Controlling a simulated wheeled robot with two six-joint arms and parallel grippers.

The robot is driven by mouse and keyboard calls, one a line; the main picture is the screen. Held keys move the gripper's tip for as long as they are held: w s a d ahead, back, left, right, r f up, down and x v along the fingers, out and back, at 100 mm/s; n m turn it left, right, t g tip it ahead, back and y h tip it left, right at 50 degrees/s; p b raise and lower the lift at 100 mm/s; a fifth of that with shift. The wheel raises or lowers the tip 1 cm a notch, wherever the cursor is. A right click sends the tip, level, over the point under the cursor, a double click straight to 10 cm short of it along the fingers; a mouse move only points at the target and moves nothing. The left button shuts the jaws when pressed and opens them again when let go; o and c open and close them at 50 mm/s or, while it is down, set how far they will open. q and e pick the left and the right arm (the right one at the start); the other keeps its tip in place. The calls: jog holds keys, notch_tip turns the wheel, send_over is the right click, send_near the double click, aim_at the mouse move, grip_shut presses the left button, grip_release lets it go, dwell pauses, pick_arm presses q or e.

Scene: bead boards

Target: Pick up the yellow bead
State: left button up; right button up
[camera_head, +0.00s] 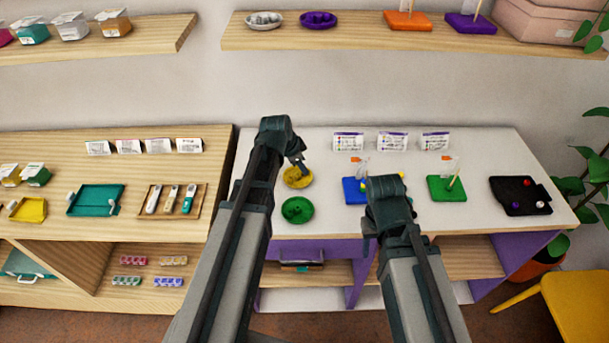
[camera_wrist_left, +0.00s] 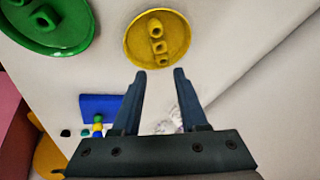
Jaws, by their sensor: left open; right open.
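Yellow beads (camera_wrist_left: 158,47) lie in a round yellow dish (camera_wrist_left: 132,42) in the left wrist view; the dish also shows in the head view (camera_head: 298,182). My left gripper (camera_wrist_left: 160,72) is open and empty, its fingertips pointing at the near rim of that dish. In the head view my left gripper (camera_head: 299,164) hangs over the back of the dish. My right gripper (camera_head: 369,228) shows only as a small dark part beside its arm, in front of the blue board (camera_head: 352,192), and is mostly hidden.
A green dish (camera_head: 297,211) sits in front of the yellow one. A blue board with a beaded peg is partly behind my right arm. A green board (camera_head: 440,189) and a black tray (camera_head: 500,199) with a few beads stand to the right. White table shows between them.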

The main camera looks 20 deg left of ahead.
aim_at(303, 174)
pick_arm(q)
jog(key=b+x, duration=0.2)
jog(key=x, duration=0.1)
jog(key=b+x, duration=0.2)
jog(key=shift+a+f, duration=0.1)
jog(key=shift+a, duration=0.25)
jog(key=shift+s, duration=0.15)
grip_shut()
